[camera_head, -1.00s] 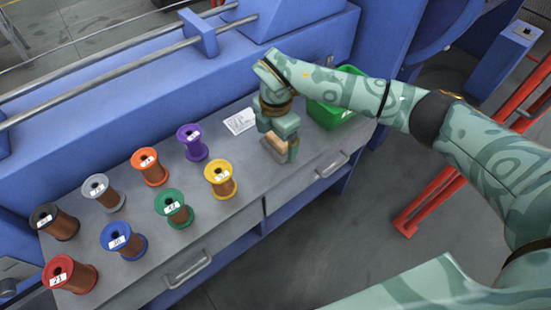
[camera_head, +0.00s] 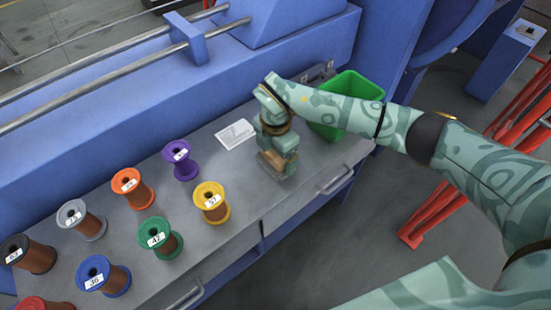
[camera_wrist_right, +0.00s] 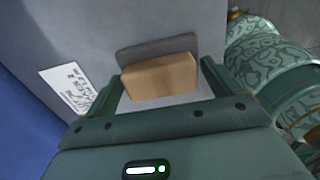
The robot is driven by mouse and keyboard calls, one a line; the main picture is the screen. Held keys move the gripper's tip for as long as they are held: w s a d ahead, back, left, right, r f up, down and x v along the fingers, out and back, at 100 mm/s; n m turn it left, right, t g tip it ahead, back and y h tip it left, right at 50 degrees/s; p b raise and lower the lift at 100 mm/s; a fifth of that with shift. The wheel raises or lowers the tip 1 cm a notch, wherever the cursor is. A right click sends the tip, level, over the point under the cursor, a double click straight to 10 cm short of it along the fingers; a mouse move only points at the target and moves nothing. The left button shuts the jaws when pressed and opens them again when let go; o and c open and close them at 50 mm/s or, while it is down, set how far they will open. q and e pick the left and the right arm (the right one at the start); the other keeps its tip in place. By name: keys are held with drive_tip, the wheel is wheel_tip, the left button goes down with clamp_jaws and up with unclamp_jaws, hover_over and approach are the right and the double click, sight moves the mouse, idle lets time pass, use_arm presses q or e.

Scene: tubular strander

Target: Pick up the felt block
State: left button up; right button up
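The felt block (camera_wrist_right: 160,77) is a tan block with a dark grey flat layer along its far side in the right wrist view. In the head view the block (camera_head: 268,166) is partly hidden by my right gripper (camera_head: 276,163), at the right part of the grey bench top. The right wrist view shows the right gripper's fingers (camera_wrist_right: 162,84) on either side of the block, with a narrow gap visible at the right finger. The gripper looks open around the block. My left gripper is not in view.
A white printed card (camera_head: 235,134) lies left of the gripper. A green bin (camera_head: 349,100) stands behind it to the right. Several wire spools, including a yellow one (camera_head: 211,203) and a purple one (camera_head: 180,160), stand to the left. The blue machine (camera_head: 150,100) runs behind the bench.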

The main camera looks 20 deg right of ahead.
sight(275, 154)
drive_tip(key=shift+r, duration=0.25)
drive_tip(key=r+p, duration=0.1)
drive_tip(key=r, duration=0.1)
drive_tip(key=r+p, duration=0.1)
drive_tip(key=r, duration=0.1)
drive_tip(key=shift+s+a+p, duration=0.15)
drive_tip(key=shift+s+p, duration=0.05)
drive_tip(key=shift+p, duration=0.2)
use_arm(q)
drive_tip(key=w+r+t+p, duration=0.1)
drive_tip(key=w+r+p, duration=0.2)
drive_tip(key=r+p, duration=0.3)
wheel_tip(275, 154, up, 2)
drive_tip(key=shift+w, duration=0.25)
use_arm(e)
drive_tip(key=s+a+r, duration=0.1)
drive_tip(key=s+r, duration=0.1)
drive_tip(key=s, duration=0.2)
drive_tip(key=s+a+r, duration=0.2)
drive_tip(key=s+r, duration=0.1)
drive_tip(key=s, duration=0.1)
drive_tip(key=s+a+r, duration=0.2)
drive_tip(key=s+r, duration=0.1)
drive_tip(key=s, duration=0.1)
drive_tip(key=shift+s+a+r, duration=0.15)
drive_tip(key=shift+s+r, duration=0.05)
